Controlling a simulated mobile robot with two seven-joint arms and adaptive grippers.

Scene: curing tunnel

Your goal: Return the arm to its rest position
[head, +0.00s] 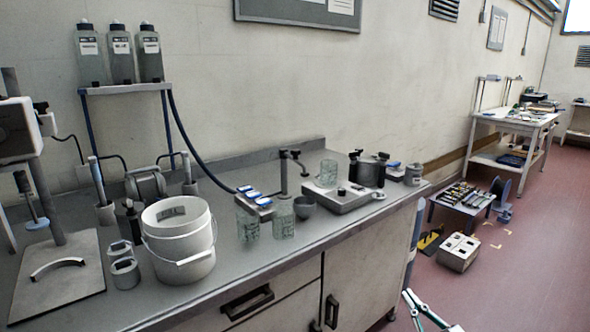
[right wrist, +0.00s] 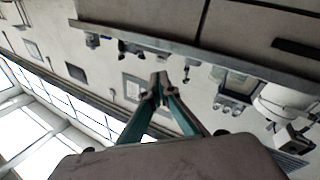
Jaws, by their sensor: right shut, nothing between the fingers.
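My right gripper (head: 412,299) shows at the bottom edge of the head view, right of the bench's front corner and over the red floor. Only its slim teal and pale fingers are in frame there. In the right wrist view the same gripper (right wrist: 159,86) has its two teal fingers meeting at the dark tips, shut with nothing between them. It is apart from the bench and its objects. My left gripper is in neither view.
The grey bench (head: 330,235) carries a white bucket (head: 180,245), glass beakers (head: 284,220) and a hotplate (head: 342,197). On the floor at right are a low rack (head: 462,197) and a beige box (head: 458,252). Red floor (head: 545,255) is open further right.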

